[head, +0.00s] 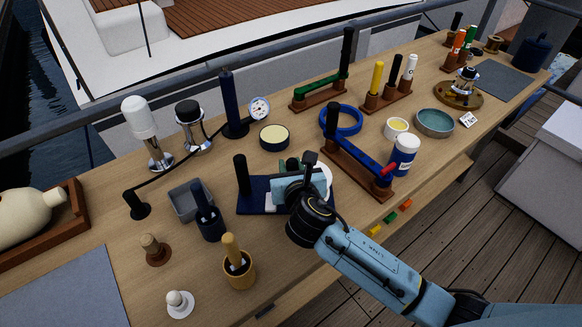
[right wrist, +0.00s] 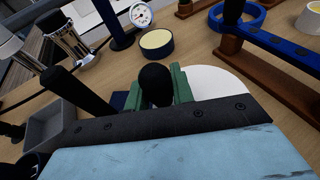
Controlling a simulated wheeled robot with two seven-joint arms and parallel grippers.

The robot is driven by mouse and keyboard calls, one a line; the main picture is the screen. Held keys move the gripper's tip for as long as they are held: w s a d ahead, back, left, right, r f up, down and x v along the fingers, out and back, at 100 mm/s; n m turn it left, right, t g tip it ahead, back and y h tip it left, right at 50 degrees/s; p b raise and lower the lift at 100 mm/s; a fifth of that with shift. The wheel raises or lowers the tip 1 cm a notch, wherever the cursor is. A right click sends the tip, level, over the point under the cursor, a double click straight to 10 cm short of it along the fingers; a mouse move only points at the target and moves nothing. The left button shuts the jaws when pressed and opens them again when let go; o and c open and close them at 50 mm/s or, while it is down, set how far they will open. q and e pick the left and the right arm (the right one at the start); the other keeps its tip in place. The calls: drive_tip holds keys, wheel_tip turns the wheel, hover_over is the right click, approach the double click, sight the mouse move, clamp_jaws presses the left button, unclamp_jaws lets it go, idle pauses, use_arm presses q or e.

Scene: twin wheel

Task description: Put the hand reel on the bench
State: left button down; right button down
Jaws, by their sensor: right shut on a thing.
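My right gripper (head: 297,183) reaches in from the lower right over the bench (head: 105,215). A dark navy base (head: 255,205) with an upright black post (head: 242,174) lies beneath and left of the gripper. My left gripper is not in view.
A blue tool on a wooden rack (head: 352,160) stands close right of my gripper. A blue ring (head: 341,121), a round tin (head: 274,137) and a gauge (head: 259,109) stand behind. A grey tray (head: 189,200), navy holder (head: 209,217) and wooden pot (head: 239,270) stand left and front.

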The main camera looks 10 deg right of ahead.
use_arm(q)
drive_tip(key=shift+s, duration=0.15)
use_arm(e)
drive_tip(key=shift+r, duration=0.1)
drive_tip(key=c, duration=1.6)
unclamp_jaws()
drive_tip(key=shift+f, duration=0.2)
drive_tip(key=shift+c, duration=0.2)
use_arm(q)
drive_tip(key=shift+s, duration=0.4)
use_arm(e)
drive_tip(key=o, duration=0.5)
drive_tip(key=shift+c, duration=0.2)
drive_tip(key=shift+r, duration=0.25)
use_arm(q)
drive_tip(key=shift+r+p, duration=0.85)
use_arm(e)
drive_tip(key=v, duration=1.2)
